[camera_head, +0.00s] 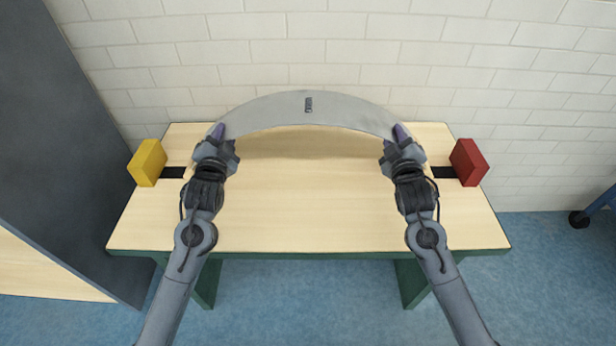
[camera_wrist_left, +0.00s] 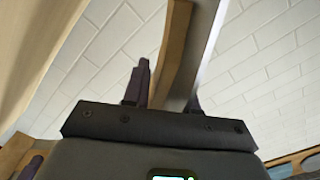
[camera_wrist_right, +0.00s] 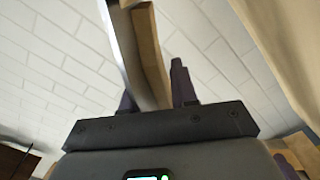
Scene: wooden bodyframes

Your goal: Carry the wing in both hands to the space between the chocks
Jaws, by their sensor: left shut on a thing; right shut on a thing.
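The wing is a grey curved panel (camera_head: 340,108) with a small dark mark at its middle. It arches above the back of the table in the head view. My left gripper (camera_head: 216,138) is shut on its left end, and my right gripper (camera_head: 399,139) is shut on its right end. The wing's edge shows between the fingers in the left wrist view (camera_wrist_left: 205,45) and in the right wrist view (camera_wrist_right: 125,50). A yellow chock (camera_head: 148,162) stands at the table's left edge and a red chock (camera_head: 468,162) at its right edge.
The wooden table top (camera_head: 310,205) is bare between the chocks. Dark strips (camera_head: 174,172) run inward from the chocks. A white brick wall (camera_head: 330,45) stands close behind the table. A dark panel (camera_head: 60,150) stands at the left.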

